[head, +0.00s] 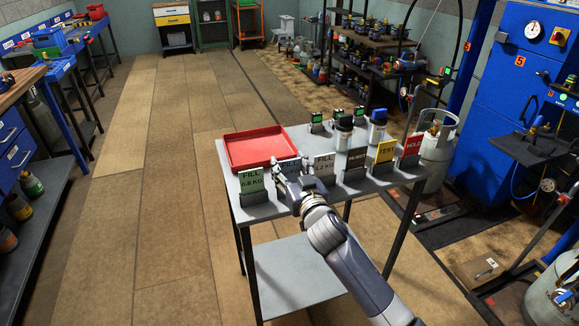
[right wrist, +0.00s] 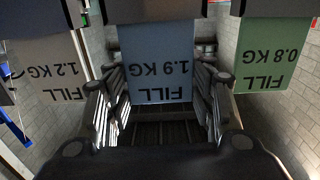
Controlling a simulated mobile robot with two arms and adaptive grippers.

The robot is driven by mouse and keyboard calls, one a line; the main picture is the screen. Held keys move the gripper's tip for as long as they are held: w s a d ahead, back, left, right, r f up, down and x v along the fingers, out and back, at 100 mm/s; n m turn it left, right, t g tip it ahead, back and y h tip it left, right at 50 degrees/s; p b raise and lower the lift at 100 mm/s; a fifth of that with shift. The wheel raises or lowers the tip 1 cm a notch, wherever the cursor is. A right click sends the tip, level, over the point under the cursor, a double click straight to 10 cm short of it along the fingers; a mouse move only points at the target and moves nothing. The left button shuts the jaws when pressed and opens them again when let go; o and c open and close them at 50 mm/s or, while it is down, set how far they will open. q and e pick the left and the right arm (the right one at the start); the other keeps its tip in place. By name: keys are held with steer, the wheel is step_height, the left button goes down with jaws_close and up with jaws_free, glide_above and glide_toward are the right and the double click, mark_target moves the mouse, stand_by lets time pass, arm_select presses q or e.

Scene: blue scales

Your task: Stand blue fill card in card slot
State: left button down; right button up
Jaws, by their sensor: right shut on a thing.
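The blue fill card (right wrist: 160,62), marked FILL 1.9 KG, shows upside down in the right wrist view. My right gripper (head: 288,170) has its fingers on both sides of this card and is shut on it. A dark card slot (right wrist: 155,10) crosses the card's lower end at the top of that view; I cannot tell whether the card is seated in it. In the head view my gripper mostly hides the card and slot, at the table's near edge. My left gripper is not in view.
The green card (head: 251,181) and the grey card (head: 324,166) stand in holders on either side. Black, yellow and red cards continue rightward. Open floor lies left.

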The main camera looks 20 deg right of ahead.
steer(key=shift+f, duration=0.25)
steer(key=o, duration=1)
steer(key=s, duration=1.2)
steer(key=shift+d, duration=0.2)
